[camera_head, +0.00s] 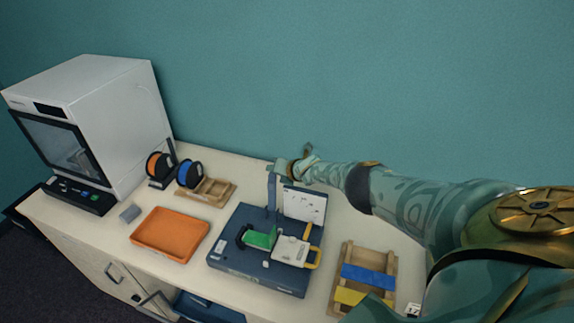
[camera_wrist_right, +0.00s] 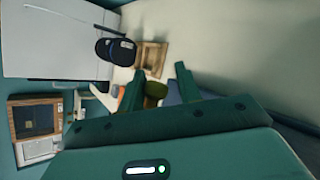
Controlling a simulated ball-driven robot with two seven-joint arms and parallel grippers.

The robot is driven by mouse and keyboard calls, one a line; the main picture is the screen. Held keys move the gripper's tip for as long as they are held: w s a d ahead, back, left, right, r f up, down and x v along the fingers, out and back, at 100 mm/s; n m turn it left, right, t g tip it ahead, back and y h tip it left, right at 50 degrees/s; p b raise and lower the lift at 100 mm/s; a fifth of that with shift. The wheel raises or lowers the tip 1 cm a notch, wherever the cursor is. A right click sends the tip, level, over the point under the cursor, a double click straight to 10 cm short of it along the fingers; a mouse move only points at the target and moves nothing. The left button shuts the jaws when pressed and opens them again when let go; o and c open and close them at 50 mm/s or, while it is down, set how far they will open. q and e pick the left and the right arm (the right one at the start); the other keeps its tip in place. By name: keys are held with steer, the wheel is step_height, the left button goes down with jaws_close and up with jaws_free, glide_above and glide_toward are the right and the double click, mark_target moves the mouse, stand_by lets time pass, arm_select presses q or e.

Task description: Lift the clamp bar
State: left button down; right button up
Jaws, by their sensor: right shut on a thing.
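The blue fixture base (camera_head: 257,281) stands on the bench and holds a green block (camera_head: 259,238) and a white part with a yellow handle (camera_head: 291,248). A blue bar (camera_head: 272,190), which looks like the clamp bar, stands upright at the back of the base. My right gripper (camera_head: 285,168) is at the bar's top end. In the right wrist view, the fingers (camera_wrist_right: 160,72) are either side of a rounded olive-green piece (camera_wrist_right: 155,90), which looks like the bar's grip. The exact contact is too small to see. My left gripper is out of view.
A white printer (camera_head: 100,95) stands at the left, with orange and blue spools (camera_head: 188,172) beside it. An orange tray (camera_head: 170,235) lies left of the base. A wooden rack (camera_head: 348,258) with blue and yellow pieces lies right of it. A teal wall is behind.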

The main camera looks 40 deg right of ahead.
steer(key=p+v, duration=0.2)
steer(key=v, duration=0.1)
steer(key=p+v, duration=0.2)
steer(key=v, duration=0.1)
steer(key=p+v, duration=0.2)
steer(key=v, duration=0.2)
steer(key=shift+s+d+f, duration=0.1)
steer(key=shift+d, duration=0.25)
steer(key=v, duration=0.6)
steer(key=shift+a, duration=0.25)
